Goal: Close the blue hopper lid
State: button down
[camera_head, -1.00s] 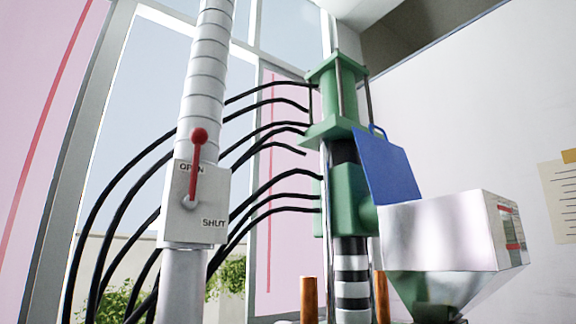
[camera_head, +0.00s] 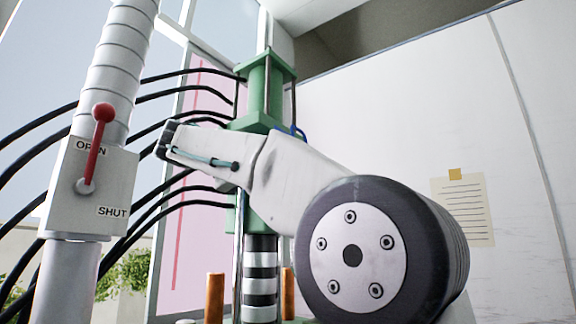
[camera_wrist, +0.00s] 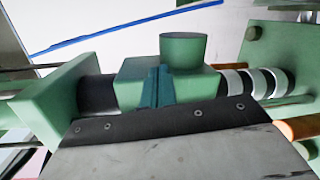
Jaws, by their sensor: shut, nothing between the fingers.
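The blue hopper lid is almost wholly hidden behind my arm in the head view. Only a small blue loop, its handle (camera_head: 292,130), shows above the arm, beside the green press. The hopper is hidden too. In the wrist view my gripper (camera_wrist: 157,80) has its teal fingers together and empty, in front of the green press block (camera_wrist: 190,80). A thin blue strip crosses the upper left of that view; I cannot tell whether it is the lid's edge. In the head view my arm's end lies across the press, left of the handle.
The green press column (camera_head: 262,95) stands behind my arm, with black hoses (camera_head: 205,90) running left. A lever box (camera_head: 92,190) on a ribbed pipe stands left, its red lever raised by OPEN. Orange posts (camera_head: 214,298) stand low. The right wall is bare except for a notice (camera_head: 462,210).

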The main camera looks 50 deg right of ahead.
notch_tip(320, 180, up, 6)
jog(key=m+g+h, duration=0.2)
jog(key=s+d, duration=0.1)
jog(key=d, duration=0.8)
jog(key=shift+d+r+g, duration=0.25)
jog(key=shift+d+g, duration=0.05)
jog(key=shift+d, duration=0.1)
jog(key=shift+s+d, duration=0.1)
